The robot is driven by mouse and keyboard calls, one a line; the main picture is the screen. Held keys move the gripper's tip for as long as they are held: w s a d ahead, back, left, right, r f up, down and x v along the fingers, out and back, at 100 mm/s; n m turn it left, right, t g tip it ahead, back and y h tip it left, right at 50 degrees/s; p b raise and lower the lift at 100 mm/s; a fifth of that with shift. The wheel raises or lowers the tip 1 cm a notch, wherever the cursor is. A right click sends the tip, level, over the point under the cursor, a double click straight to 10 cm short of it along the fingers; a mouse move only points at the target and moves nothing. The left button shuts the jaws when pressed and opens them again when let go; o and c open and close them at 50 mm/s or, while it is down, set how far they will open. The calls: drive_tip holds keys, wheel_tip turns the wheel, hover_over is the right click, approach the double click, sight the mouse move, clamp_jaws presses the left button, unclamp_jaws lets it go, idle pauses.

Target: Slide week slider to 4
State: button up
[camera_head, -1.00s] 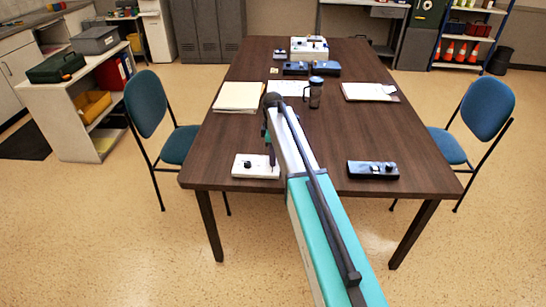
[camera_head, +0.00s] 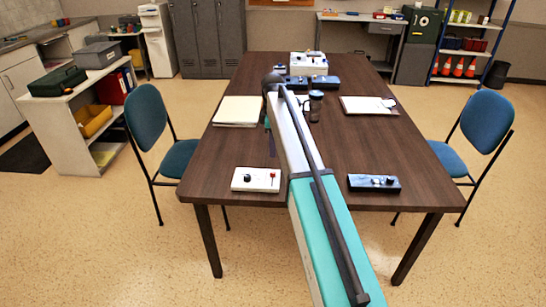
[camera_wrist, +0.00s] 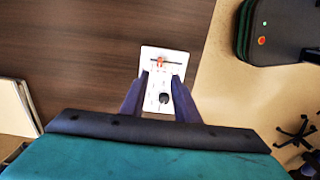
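A white control panel (camera_head: 256,186) lies near the front left edge of the dark table, with a black knob (camera_head: 248,176) and a red slider handle (camera_head: 272,177). In the wrist view the panel (camera_wrist: 153,84) shows between my fingers, with the orange-red handle (camera_wrist: 161,62) by a dark slot and the black knob (camera_wrist: 164,98) nearer. Scale marks are too small to read. My gripper (camera_wrist: 161,76) is open and empty, apart from the handle. In the head view a dark finger (camera_head: 271,146) shows beyond the panel; the arm hides the rest.
A dark control box (camera_head: 374,183) lies on the front right of the table. Papers (camera_head: 238,111), a clipboard (camera_head: 368,105), a dark mug (camera_head: 316,105) and more devices stand farther back. Blue chairs flank the table. The tabletop around the white panel is mostly clear.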

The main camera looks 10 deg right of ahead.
drive_tip(key=shift+r, duration=1.3)
